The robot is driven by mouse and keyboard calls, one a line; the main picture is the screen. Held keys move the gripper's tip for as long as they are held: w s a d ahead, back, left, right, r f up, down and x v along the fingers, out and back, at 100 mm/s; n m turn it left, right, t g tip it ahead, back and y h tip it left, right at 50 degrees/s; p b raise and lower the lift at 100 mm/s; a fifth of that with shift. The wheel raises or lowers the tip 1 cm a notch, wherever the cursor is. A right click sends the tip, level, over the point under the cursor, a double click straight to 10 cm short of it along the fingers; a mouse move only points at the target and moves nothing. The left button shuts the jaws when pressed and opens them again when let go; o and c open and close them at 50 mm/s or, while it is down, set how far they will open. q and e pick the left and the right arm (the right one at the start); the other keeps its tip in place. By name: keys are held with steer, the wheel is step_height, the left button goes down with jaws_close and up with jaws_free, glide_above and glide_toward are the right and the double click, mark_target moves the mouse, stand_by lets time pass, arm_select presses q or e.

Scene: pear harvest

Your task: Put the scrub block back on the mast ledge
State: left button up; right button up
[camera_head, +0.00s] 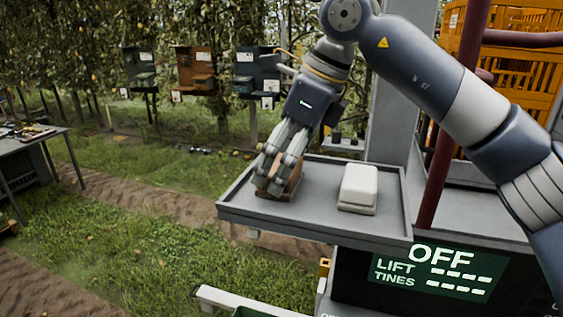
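My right arm comes in from the right, and its gripper (279,172) points down over the left part of a grey tray (320,231). Its fingers are around a brown block (293,184) that is low at the tray's surface. The fingers hide much of this block, and I cannot tell whether they press on it. A white block with a beige underside (358,186) lies on the tray to the right, apart from the gripper. I cannot tell for sure which block is the scrub block. A small grey ledge (343,147) shows behind the tray, beside the grey mast (394,110). My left gripper is out of view.
A dark panel reading OFF, LIFT and TINES (430,270) is below the tray. A dark red bar (437,180) and orange crates (520,75) stand at the right. Several boxes on posts, one orange-brown (194,65), stand behind. A table (35,137) is at the left.

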steer(key=shift+r, duration=0.25)
steer(key=b+v, duration=0.1)
steer(key=v, duration=1)
steer(key=shift+d+r, duration=0.25)
steer(key=shift+r, duration=0.1)
